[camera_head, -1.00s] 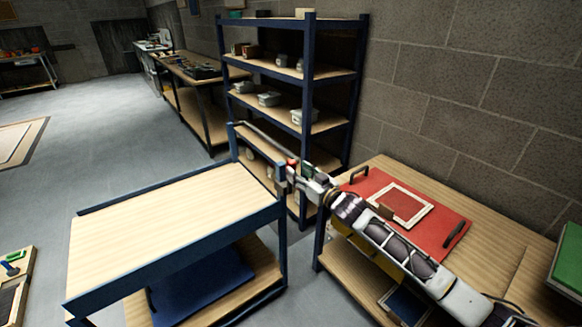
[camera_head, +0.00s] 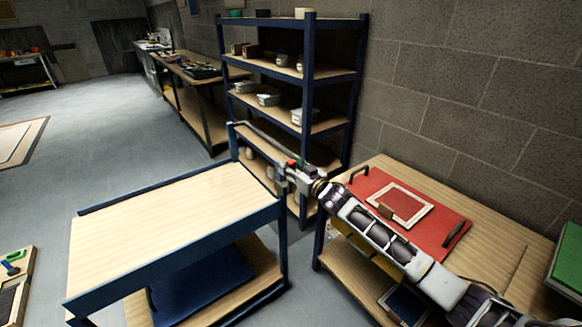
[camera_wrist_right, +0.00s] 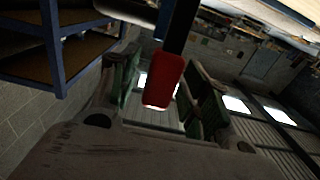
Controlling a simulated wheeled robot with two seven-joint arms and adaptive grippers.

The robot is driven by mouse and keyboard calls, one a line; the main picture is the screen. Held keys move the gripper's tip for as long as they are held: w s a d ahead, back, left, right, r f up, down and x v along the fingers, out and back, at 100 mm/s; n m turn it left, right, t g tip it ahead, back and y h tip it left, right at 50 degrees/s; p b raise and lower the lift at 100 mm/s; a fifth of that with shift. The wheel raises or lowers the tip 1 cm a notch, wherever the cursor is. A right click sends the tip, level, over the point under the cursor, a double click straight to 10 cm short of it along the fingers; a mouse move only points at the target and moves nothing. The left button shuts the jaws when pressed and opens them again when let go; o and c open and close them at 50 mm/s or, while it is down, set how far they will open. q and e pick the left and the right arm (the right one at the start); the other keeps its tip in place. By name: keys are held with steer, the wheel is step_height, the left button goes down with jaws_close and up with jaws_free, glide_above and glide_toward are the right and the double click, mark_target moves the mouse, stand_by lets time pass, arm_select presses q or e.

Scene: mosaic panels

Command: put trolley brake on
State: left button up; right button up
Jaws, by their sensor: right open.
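The trolley (camera_head: 165,215) has a pale wooden top, a blue frame and a raised push bar at its far right end. A red-tipped lever shows by the push bar end (camera_head: 291,162); in the right wrist view the red grip (camera_wrist_right: 163,82) hangs on a dark bar. My right gripper (camera_head: 284,173) is at this lever. In the wrist view its green-padded fingers (camera_wrist_right: 165,92) stand apart on either side of the red grip, and I cannot tell whether they touch it. My left gripper is out of view.
A blue shelf rack (camera_head: 308,80) with small bins stands just behind the gripper, against the block wall. A workbench (camera_head: 490,260) with a red panel (camera_head: 440,225) lies under my right arm. A blue item (camera_head: 215,280) rests on the trolley's lower shelf.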

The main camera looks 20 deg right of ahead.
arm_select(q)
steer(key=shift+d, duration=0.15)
arm_select(e)
steer(key=c, duration=1)
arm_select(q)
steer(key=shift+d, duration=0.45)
arm_select(e)
jaws_close()
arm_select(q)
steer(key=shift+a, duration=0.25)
